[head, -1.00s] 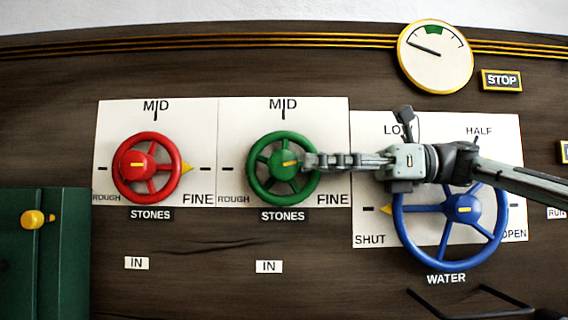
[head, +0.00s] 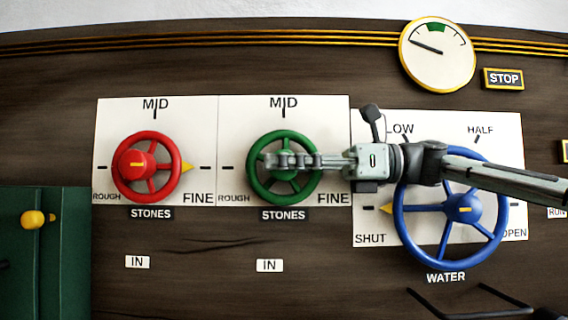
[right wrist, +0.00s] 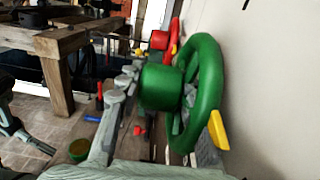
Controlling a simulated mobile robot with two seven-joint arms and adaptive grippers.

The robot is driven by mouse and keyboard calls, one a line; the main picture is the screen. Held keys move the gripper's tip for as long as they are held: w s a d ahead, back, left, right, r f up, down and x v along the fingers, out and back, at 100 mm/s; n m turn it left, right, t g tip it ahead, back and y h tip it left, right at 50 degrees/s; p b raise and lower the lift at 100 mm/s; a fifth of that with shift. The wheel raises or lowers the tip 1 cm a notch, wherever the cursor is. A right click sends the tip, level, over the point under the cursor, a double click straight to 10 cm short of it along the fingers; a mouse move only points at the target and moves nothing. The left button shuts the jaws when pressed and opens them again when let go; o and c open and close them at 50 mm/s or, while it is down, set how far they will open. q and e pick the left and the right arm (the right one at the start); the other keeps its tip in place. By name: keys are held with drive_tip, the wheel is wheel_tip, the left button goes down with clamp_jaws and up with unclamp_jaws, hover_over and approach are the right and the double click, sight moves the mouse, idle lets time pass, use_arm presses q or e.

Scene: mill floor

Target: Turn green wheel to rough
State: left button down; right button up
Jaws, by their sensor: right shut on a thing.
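The green wheel (head: 254,185) is on the white panel above a STONES label, between ROUGH at left, MID at top and FINE at right. My right gripper (head: 275,161) reaches in from the right across the rim and is shut on the wheel's hub. In the right wrist view the green hub (right wrist: 162,88) is beside a grey finger; the other finger is not clear. The wheel's yellow pointer (right wrist: 218,130) sticks out from the rim on the side nearest the wrist camera; my gripper hides it in the head view. My left gripper is not in view.
The red wheel (head: 124,180) is to the left, its pointer toward FINE. The blue water wheel (head: 447,262) is at right, partly behind my right arm, its pointer toward SHUT. A round gauge (head: 437,55) and STOP plate (head: 503,78) are above. A green box (head: 60,260) stands at lower left.

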drive_tip(key=shift+h, duration=1.2)
drive_tip(key=h, duration=0.2)
drive_tip(key=shift+a+h, duration=0.1)
drive_tip(key=shift+h, duration=0.3)
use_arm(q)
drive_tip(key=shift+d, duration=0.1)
use_arm(e)
drive_tip(key=shift+h, duration=0.8)
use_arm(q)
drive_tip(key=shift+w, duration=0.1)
use_arm(e)
drive_tip(key=o, duration=0.9)
